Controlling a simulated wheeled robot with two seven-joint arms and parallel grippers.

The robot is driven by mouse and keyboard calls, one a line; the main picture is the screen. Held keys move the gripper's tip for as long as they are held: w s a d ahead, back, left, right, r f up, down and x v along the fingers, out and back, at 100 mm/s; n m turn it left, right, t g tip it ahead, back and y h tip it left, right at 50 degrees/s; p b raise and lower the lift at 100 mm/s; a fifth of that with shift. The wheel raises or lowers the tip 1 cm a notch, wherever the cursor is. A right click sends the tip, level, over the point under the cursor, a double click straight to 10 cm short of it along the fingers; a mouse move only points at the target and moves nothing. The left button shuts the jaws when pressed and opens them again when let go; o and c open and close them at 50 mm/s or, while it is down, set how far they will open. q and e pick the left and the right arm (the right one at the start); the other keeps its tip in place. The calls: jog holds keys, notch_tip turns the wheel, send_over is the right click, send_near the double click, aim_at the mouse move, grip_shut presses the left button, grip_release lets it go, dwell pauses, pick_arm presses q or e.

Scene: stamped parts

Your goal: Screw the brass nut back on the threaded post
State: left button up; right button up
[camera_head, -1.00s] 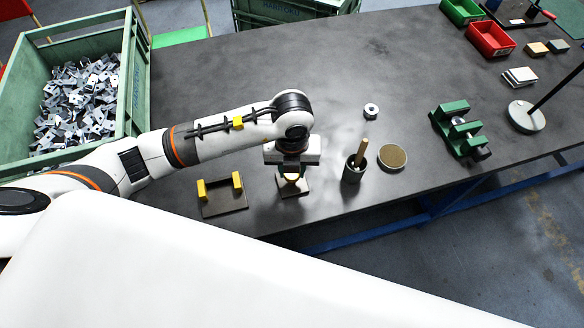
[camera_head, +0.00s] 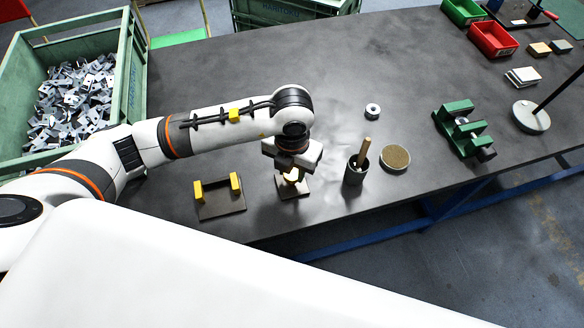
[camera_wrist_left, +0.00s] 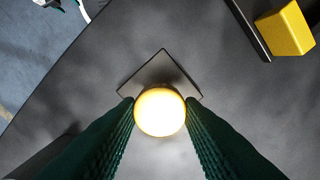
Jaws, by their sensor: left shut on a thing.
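The brass nut (camera_wrist_left: 160,112) shows as a bright round yellow top in the left wrist view, between the two dark green fingers of my left gripper (camera_wrist_left: 160,118). In the head view my left gripper (camera_head: 291,174) points down over a small dark square base plate (camera_head: 294,190), with the nut (camera_head: 291,177) partly visible beneath it. The plate (camera_wrist_left: 162,70) also shows behind the nut in the wrist view. My left gripper is shut on the nut. The threaded post is hidden under the nut, so I cannot tell how far they are engaged. My right gripper is not in view.
A plate with two yellow uprights (camera_head: 219,208) stands left of the gripper. A dark cup with a wooden handle (camera_head: 354,172), a round tan-topped dish (camera_head: 395,158) and a metal ring (camera_head: 372,111) are to the right. A green fixture (camera_head: 463,130) stands farther right.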

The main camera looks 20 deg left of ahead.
aim_at(292, 173)
pick_arm(q)
jog(key=shift+m+b, duration=0.95)
jog(key=shift+m, duration=0.75)
jog(key=shift+f+m+b, duration=0.15)
jog(key=shift+m+b, duration=0.5)
jog(key=shift+m, duration=0.15)
jog(key=shift+m+b, duration=0.85)
jog(key=shift+m, duration=0.25)
jog(key=o, duration=1.1)
jog(key=shift+c, duration=0.2)
jog(key=shift+r, duration=0.2)
notch_tip(292, 173, up, 12)
